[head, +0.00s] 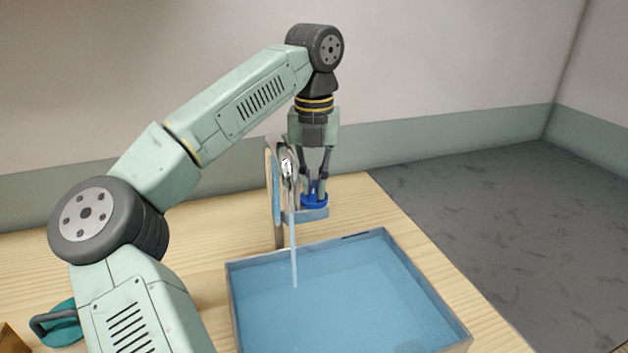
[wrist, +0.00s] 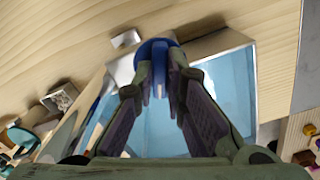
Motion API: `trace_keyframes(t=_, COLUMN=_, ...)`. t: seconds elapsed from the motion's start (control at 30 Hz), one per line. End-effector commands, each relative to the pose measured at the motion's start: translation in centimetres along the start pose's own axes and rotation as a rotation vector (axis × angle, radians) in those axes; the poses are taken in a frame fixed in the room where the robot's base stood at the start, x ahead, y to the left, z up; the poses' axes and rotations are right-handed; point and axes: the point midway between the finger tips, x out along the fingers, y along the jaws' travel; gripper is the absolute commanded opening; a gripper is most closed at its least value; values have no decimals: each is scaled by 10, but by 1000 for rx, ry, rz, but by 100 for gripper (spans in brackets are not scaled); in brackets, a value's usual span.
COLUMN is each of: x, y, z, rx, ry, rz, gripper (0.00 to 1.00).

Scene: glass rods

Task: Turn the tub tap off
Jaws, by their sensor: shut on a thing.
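The tub tap has a round blue knob (head: 314,202) on a grey block beside the tub's far rim. The tub holds blue water. My gripper (head: 315,188) points straight down over the knob, its fingers closed on the knob's raised grip. In the wrist view the blue knob (wrist: 157,47) shows its upright fin between the two fingers (wrist: 163,92). The fingers hide part of the knob.
Several small items, including a framed piece (wrist: 61,97), lie at the left in the wrist view. Grey floor (head: 500,220) lies beyond the table's right edge.

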Motion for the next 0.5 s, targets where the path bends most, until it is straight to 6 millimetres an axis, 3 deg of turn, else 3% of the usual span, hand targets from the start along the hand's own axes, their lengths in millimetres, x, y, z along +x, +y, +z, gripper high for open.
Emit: trace_keyframes(t=0.5, x=0, y=0, z=0, rx=490, ry=0, rz=1, gripper=0)
